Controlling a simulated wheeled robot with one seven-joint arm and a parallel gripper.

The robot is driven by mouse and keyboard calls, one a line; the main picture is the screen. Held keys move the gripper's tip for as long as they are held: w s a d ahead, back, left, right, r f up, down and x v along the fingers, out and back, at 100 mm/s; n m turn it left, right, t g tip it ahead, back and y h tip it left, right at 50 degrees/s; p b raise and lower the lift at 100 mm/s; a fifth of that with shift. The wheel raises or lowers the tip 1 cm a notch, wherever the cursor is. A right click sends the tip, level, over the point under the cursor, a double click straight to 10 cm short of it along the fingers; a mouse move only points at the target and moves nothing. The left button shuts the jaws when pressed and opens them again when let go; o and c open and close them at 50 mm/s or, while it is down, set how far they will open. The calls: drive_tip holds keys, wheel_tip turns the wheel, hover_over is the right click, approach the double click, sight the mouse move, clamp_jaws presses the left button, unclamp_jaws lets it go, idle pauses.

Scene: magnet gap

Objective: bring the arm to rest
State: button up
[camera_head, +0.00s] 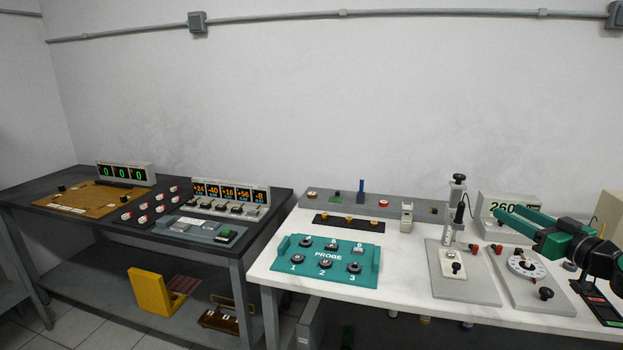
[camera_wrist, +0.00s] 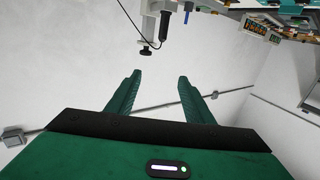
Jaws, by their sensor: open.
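My gripper (camera_head: 510,221) is at the right of the head view, held above the white table (camera_head: 400,255) near the grey display box. Its green fingers point left. In the wrist view my gripper (camera_wrist: 156,90) shows two green fingers spread apart with nothing between them. Beyond the fingertips in the wrist view is a grey stand with a black knob (camera_wrist: 146,50), seen upside down. The same kind of stand (camera_head: 456,205) is upright in the head view, left of my fingers. I cannot tell the exact gap between them.
A teal PROBE tray (camera_head: 370,268) holds several black-knobbed pieces. A dark bench (camera_head: 262,238) with panels stands left. The air above the tables is free up to the wall.

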drive_tip(key=s+a+f+g, duration=0.9)
drive_tip(key=a+f+g, duration=0.1)
drive_tip(key=a+f, duration=0.15)
drive_tip(key=s+d+r+m+g+h, duration=0.1)
drive_tip(key=s+m+g+h, duration=0.1)
drive_tip(key=s, duration=1.1)
drive_tip(key=s+d+r+m+g+h, duration=0.1)
drive_tip(key=s+m+g, duration=0.4)
drive_tip(key=s, duration=0.8)
drive_tip(key=shift+s+m+h, duration=0.15)
drive_tip(key=shift+m+h, duration=0.55)
drive_tip(key=shift+m, duration=0.5)
drive_tip(key=shift+w+f, duration=0.25)
drive_tip(key=shift+w, duration=0.35)
